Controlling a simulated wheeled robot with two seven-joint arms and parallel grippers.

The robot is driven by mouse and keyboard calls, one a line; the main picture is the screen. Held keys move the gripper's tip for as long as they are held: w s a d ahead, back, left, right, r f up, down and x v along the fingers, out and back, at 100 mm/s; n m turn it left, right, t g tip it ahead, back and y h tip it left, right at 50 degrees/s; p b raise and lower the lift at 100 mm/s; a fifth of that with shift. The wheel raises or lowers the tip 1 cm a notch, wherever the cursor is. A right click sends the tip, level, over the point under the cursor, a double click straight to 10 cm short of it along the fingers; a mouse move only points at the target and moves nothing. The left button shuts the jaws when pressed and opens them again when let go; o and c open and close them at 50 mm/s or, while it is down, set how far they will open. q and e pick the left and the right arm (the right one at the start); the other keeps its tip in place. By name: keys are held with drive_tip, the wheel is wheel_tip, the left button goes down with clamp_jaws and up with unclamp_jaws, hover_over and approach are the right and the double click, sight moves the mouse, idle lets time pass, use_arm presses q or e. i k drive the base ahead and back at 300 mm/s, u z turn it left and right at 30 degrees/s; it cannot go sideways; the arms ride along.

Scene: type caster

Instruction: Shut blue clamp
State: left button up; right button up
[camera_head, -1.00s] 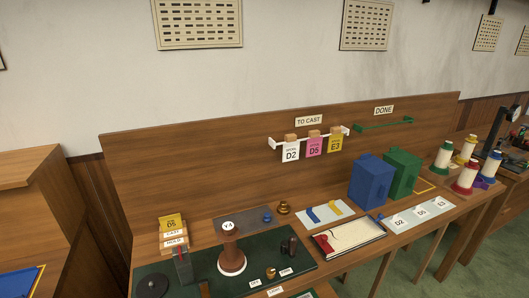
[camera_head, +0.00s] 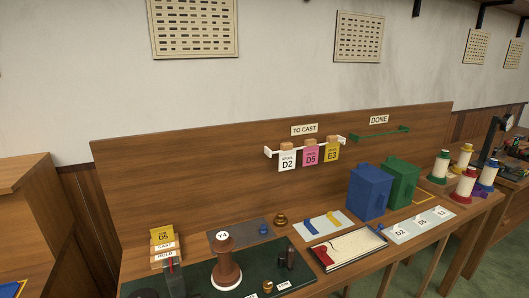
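Neither of my grippers is in view. Several blue things show, and I cannot tell for certain which is the blue clamp. A blue strip (camera_head: 311,226) lies beside a yellow strip (camera_head: 333,220) on a pale mat (camera_head: 322,233) at the middle of the bench. A large blue box-shaped block (camera_head: 369,194) stands upright to its right, beside a similar green block (camera_head: 401,180). A small blue round piece (camera_head: 263,230) sits on a grey plate (camera_head: 240,238) to the left. Whether any blue part is open or shut is too small to tell.
A brown spool-like post marked Y4 (camera_head: 225,267) stands on a dark green mat (camera_head: 205,277) at front left. A cream tray (camera_head: 352,250) lies in front of the pale mat. Several thread spools (camera_head: 466,184) stand at right. Cards (camera_head: 287,160) hang from the rear rail.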

sight(381, 226)
drive_tip(key=z, duration=0.45)
drive_tip(key=k, duration=0.55)
drive_tip(key=z, duration=1.4)
drive_tip(key=i, duration=1.05)
drive_tip(key=u, duration=0.45)
drive_tip(key=i, duration=0.7)
drive_tip(key=u, duration=1.05)
drive_tip(key=i, duration=0.25)
drive_tip(key=u, duration=1.05)
